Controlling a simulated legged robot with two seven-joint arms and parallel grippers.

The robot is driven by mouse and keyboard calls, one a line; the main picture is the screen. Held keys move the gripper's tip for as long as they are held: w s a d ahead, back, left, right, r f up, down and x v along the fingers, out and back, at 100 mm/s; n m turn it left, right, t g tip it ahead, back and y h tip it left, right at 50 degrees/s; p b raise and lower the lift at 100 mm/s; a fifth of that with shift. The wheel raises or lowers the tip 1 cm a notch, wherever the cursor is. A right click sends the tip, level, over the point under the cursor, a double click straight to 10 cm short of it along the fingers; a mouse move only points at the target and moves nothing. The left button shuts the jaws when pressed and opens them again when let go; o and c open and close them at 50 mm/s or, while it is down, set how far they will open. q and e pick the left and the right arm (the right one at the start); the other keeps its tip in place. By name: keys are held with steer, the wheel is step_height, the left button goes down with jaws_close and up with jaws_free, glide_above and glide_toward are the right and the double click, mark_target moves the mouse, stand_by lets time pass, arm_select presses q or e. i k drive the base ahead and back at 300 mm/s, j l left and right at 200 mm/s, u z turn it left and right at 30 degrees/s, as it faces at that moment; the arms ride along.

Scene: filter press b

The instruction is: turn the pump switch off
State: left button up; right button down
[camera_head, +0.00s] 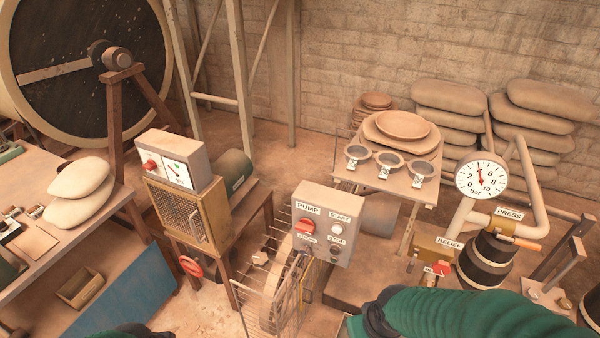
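The pump control box (325,222) is a pale box in the middle of the view, labelled PUMP, START and STOP. Its red pump switch (304,227) sits on the left of the face under the PUMP label; I cannot tell its exact setting. A white button (337,229) is by START and a dark button (334,250) is by STOP. My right arm, in a green sleeve, fills the bottom right, and a bit of green sleeve shows at the bottom left. Neither gripper is in view.
A wire guard (272,300) stands below the box. At right are a pressure gauge (481,180), pipes and a red relief knob (439,269). A table with bowls (403,125) stands behind, and a workbench (60,185) at left.

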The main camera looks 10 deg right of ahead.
mark_target(306, 225)
steer(key=i+j, duration=0.1)
steer(key=j, duration=0.35)
steer(key=i+j, duration=0.1)
steer(key=j, duration=0.35)
steer(key=i+j+z, duration=0.1)
steer(key=j, duration=0.35)
